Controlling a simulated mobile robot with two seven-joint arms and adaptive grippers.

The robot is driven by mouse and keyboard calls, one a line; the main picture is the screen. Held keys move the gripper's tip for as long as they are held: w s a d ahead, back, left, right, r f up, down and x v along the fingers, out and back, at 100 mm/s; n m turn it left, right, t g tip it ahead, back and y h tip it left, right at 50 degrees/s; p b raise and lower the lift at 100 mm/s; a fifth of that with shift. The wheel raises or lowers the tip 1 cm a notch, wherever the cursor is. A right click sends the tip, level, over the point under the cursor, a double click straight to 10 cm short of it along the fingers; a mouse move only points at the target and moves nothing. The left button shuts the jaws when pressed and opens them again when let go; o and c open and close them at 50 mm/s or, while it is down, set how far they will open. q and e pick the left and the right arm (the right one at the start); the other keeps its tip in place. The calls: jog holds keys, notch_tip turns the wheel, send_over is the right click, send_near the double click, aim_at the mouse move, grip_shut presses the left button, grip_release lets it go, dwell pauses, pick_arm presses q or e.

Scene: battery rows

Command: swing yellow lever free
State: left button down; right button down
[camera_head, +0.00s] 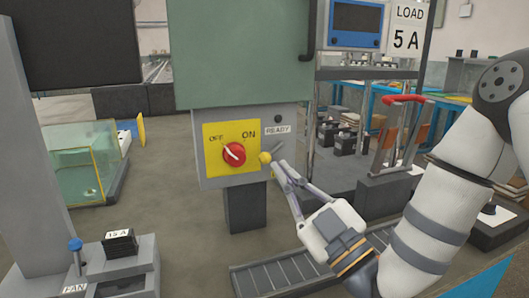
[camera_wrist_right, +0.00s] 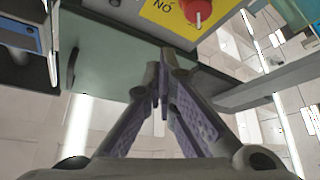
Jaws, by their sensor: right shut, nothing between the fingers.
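A small yellow ball knob (camera_head: 265,157) sits at the right edge of the grey switch box in the head view, with a short thin grey rod beside it; it looks like the yellow lever. The yellow panel (camera_head: 212,168) to its left carries a red rotary knob (camera_head: 234,154) with OFF and ON marks. My right gripper (camera_head: 279,166) is shut and empty, its fingertips just right of the ball; I cannot tell whether they touch. In the wrist view the shut fingertips (camera_wrist_right: 163,70) are below the yellow panel (camera_wrist_right: 172,22); the ball is not visible there.
A green cabinet (camera_head: 240,50) is above the switch box. A roller conveyor (camera_head: 270,279) lies below my right arm. A red-handled frame (camera_head: 402,99) stands to the right. A glass tank (camera_head: 70,165) and a FAN post with a blue knob (camera_head: 75,244) are at left.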

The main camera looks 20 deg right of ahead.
aim_at(273, 151)
pick_arm(q)
jog(key=shift+w, duration=0.1)
pick_arm(e)
jog(key=w, duration=0.9)
jog(key=shift+a+r, duration=0.4)
jog(key=shift+w+f+n, duration=0.1)
jog(key=shift+n, duration=0.2)
pick_arm(q)
jog(key=shift+s+r, duration=0.1)
jog(key=shift+s, duration=0.45)
pick_arm(e)
jog(key=shift+f+n+g+y, duration=0.2)
jog(key=shift+n+g+y, duration=0.1)
jog(key=shift+n+g, duration=0.15)
